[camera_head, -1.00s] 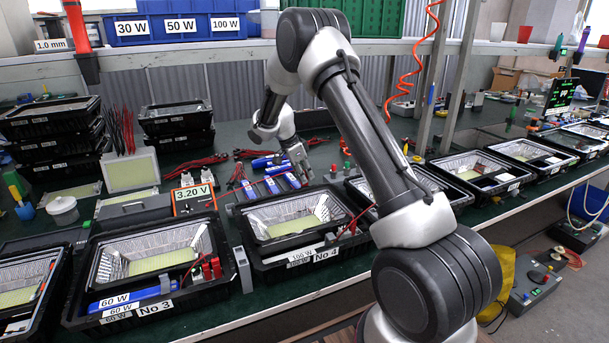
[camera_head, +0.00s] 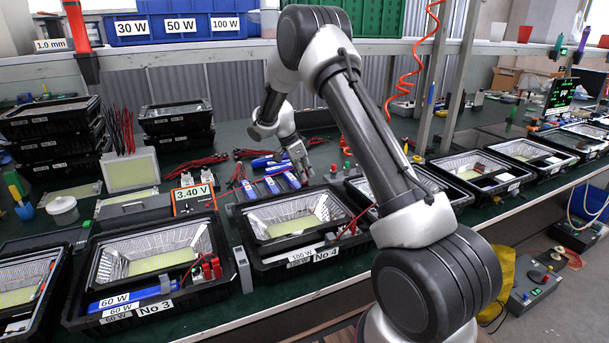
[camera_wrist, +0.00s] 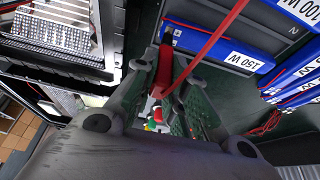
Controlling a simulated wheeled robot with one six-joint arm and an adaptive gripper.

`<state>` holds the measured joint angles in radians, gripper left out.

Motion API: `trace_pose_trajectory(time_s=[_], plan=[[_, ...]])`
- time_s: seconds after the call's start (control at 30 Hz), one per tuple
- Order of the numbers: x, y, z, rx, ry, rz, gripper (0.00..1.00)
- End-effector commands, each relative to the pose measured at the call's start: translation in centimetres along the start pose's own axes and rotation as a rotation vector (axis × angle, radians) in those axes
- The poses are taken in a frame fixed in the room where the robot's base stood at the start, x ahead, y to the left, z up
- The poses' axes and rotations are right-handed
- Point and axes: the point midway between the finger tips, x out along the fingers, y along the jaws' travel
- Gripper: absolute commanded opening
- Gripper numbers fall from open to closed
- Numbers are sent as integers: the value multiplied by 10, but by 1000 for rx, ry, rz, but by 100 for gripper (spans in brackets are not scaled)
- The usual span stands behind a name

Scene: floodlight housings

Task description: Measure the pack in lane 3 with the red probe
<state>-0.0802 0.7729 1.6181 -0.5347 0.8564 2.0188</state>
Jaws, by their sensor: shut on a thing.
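My gripper (camera_head: 301,173) reaches down to the blue packs behind the No 4 housing. In the wrist view my gripper (camera_wrist: 166,78) is shut on the red probe (camera_wrist: 162,82). Its tip is beside the end of a blue pack labelled 150 W (camera_wrist: 232,50); I cannot tell whether it touches. Other blue packs (camera_head: 271,185) lie side by side there, one marked 100 W (camera_wrist: 300,12) in the wrist view. The orange meter (camera_head: 194,199) reads 3.40 V.
Housings No 3 (camera_head: 215,290) and No 4 (camera_head: 280,270) stand along the front edge of the bench. A red lead (camera_wrist: 215,45) crosses over the 150 W pack in the wrist view. Red leads (camera_head: 205,160) lie behind the meter. Stacked black housings (camera_head: 50,125) stand at back left.

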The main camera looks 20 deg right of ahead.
Motion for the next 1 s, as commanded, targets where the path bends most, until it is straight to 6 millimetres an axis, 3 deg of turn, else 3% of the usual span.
trace_pose_trajectory(time_s=[0.6,1.0], plan=[[-51,-1,-21,1,0,-4,0],[-56,0,-23,0,0,-2,0]])
